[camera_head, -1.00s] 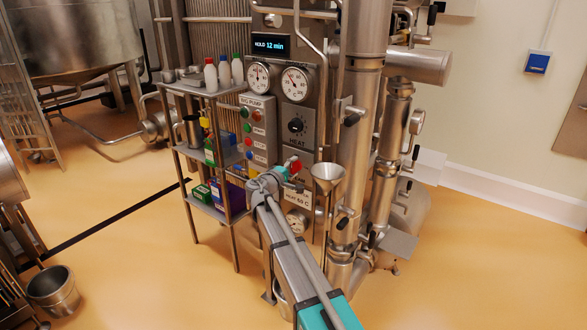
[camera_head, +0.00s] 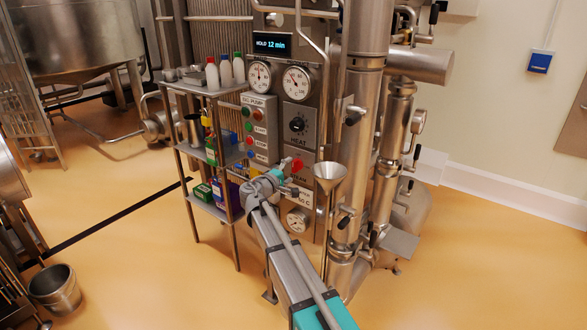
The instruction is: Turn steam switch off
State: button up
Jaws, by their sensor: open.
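The steam switch (camera_head: 297,165) is a small red knob on the grey control panel, just above a label reading "STEAM". It sits below the black heat dial (camera_head: 298,125). My gripper (camera_head: 287,188) is at the end of my grey and teal arm, just below and left of the red knob, and looks apart from it. Its fingers are small in the picture and partly hidden by my wrist. It holds nothing that I can see.
A button box (camera_head: 258,127) with coloured buttons is left of the knob. A shelf rack (camera_head: 190,88) with bottles and boxes is on the left. Two gauges sit above. The floor in front is clear.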

jog(key=v, duration=0.9)
